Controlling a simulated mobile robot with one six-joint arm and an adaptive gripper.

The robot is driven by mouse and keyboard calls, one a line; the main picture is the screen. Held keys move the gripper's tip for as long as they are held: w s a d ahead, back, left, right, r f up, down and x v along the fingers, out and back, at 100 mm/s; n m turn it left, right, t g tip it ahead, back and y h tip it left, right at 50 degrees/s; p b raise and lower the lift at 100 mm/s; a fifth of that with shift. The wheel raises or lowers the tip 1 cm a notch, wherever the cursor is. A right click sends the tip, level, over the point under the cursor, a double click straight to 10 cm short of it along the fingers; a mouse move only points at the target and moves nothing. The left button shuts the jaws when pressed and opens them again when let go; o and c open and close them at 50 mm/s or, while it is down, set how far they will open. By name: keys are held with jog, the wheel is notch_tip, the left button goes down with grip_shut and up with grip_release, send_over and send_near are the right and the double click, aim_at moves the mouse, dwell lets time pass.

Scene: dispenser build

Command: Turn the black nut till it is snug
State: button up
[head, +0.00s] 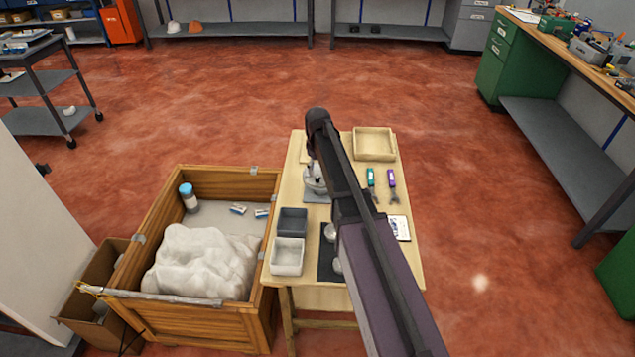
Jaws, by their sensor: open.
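My arm reaches over the small wooden table, and my gripper (316,172) points down at its left side, partly hidden behind my arm. It is open. It is over or beside a pale grey assembly (314,188) on a blue-grey base. I cannot make out the black nut; it is too small or hidden by my gripper and arm. I cannot tell whether the fingers touch anything.
On the table (408,255) are a shallow wooden tray (374,144), a green-handled tool (371,178), a purple-handled tool (392,181), a dark grey bin (292,222), a white bin (287,257) and a black mat (326,267). A wooden crate (190,322) stands close on the left.

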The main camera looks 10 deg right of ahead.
aim_at(318, 179)
jog(key=shift+f+b, duration=1.6)
jog(key=shift+f, duration=0.3)
jog(key=shift+c, duration=0.2)
grip_shut()
